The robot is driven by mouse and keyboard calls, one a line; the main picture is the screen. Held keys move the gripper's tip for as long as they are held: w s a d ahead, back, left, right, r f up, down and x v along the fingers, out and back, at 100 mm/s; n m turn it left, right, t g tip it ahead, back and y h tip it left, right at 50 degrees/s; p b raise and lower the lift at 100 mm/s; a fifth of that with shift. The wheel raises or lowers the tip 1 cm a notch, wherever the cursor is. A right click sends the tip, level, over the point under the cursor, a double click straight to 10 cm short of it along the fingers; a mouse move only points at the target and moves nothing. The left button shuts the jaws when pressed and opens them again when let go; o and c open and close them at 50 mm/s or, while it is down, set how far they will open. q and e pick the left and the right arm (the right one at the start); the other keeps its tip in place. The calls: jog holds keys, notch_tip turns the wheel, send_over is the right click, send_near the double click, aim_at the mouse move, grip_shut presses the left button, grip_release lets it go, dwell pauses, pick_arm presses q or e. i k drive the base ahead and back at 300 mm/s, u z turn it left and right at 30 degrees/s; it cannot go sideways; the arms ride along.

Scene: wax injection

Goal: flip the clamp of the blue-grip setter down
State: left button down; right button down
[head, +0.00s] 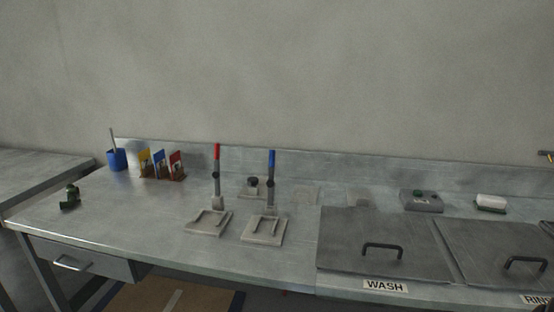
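The blue-grip setter (271,193) stands on the metal bench, right of the red-grip setter (216,180). Its blue-tipped lever points straight up above a flat grey base plate (263,230) with raised rails. The red-grip setter looks alike, its lever also upright over its own plate (208,222). Neither of my grippers shows in the head view.
A blue cup (117,159) and yellow, blue and red cards (160,164) stand at the back left. A small green object (70,197) lies at the left. The lidded WASH basin (384,245) is on the right.

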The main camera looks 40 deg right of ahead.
aim_at(270, 184)
jog(key=i, duration=0.6)
jog(key=z, duration=1.1)
